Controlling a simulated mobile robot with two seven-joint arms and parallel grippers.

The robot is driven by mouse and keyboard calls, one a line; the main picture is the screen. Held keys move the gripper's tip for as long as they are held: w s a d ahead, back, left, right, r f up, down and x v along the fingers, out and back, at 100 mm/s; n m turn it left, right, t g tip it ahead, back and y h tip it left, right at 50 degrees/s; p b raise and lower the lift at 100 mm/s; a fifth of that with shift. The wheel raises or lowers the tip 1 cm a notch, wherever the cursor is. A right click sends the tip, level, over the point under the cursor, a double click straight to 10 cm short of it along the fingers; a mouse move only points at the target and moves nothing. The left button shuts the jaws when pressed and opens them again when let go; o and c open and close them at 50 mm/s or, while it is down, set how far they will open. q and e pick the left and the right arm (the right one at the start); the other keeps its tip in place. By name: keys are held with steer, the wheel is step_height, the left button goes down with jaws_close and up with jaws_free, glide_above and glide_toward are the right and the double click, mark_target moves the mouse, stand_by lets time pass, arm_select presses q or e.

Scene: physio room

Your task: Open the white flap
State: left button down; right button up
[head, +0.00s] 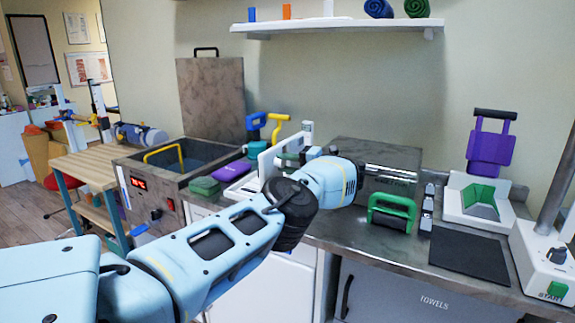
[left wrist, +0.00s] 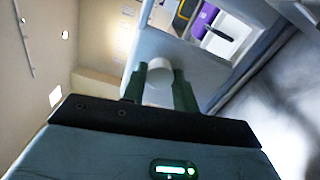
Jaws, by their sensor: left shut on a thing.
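The white flap (head: 267,164) stands upright above a white base (head: 240,190) on the counter, left of the metal box. In the left wrist view the flap (left wrist: 172,42) is a pale panel right in front of my fingers. My left gripper (head: 288,158) reaches it from the right. In the left wrist view my left gripper (left wrist: 158,88) is shut on a round white knob (left wrist: 159,70) at the flap's face. My wrist partly hides the base and the counter around it. My right gripper is in neither view.
A metal box (head: 378,160) stands behind my wrist, with a green handled thing (head: 392,212) in front of it. To the left are a purple case (head: 229,171), a green pouch (head: 205,186) and an open sink-like tank (head: 180,160). A shelf (head: 340,25) hangs above.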

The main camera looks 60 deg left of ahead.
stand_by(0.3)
arm_select(q)
steer(key=c, duration=1.1)
jaws_free()
steer(key=shift+d, duration=0.1)
steer(key=b+v, duration=0.3)
steer(key=v, duration=0.4)
steer(key=shift+w+d, duration=0.25)
steer(key=shift+d, duration=0.05)
steer(key=shift+c, duration=0.3)
